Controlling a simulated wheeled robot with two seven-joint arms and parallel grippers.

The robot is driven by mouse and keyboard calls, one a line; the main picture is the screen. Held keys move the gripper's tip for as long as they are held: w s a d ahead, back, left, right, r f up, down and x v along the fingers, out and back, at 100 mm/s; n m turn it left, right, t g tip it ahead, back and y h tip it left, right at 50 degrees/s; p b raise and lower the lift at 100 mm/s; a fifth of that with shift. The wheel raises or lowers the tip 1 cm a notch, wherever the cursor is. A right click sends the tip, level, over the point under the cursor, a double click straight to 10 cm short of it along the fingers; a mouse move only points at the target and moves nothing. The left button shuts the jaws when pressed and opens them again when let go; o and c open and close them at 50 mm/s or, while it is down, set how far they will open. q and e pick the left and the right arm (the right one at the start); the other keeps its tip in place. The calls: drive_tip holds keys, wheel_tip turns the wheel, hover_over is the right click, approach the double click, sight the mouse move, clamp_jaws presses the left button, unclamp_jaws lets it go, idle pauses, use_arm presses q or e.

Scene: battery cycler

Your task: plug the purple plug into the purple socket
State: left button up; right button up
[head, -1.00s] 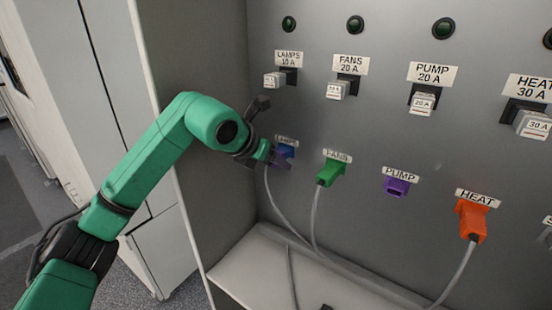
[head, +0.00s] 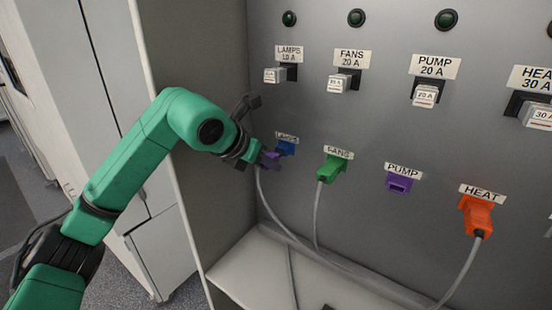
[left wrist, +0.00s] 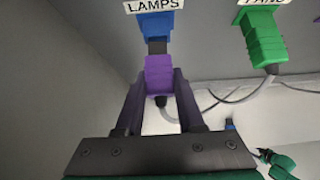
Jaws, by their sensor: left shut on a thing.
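My left gripper (head: 267,161) is shut on the purple plug (left wrist: 159,78), which sits between the two fingers in the left wrist view. The plug's dark nose points at the blue LAMPS socket (left wrist: 155,28); whether its tip is still inside cannot be told. In the head view the plug (head: 270,157) is just left of the blue socket (head: 287,148). The purple socket (head: 399,183), under the PUMP label, is empty and well to the right of my gripper. My right gripper is not clearly seen; a small green and dark part, likely my right arm, shows in the left wrist view.
A green plug (head: 332,168) is in the FANS socket and an orange plug (head: 476,216) in the HEAT socket, with grey cables hanging down. A small blue thing (left wrist: 230,126) is low in the left wrist view. A cabinet side wall (head: 214,130) is close left.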

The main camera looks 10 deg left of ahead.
use_arm(q)
drive_tip(key=shift+s+a+b, duration=0.3)
drive_tip(key=shift+s+b, duration=0.1)
drive_tip(key=shift+s, duration=0.35)
drive_tip(key=shift+s+a+b, duration=0.25)
drive_tip(key=shift+s+b, duration=0.15)
drive_tip(key=shift+s, duration=0.3)
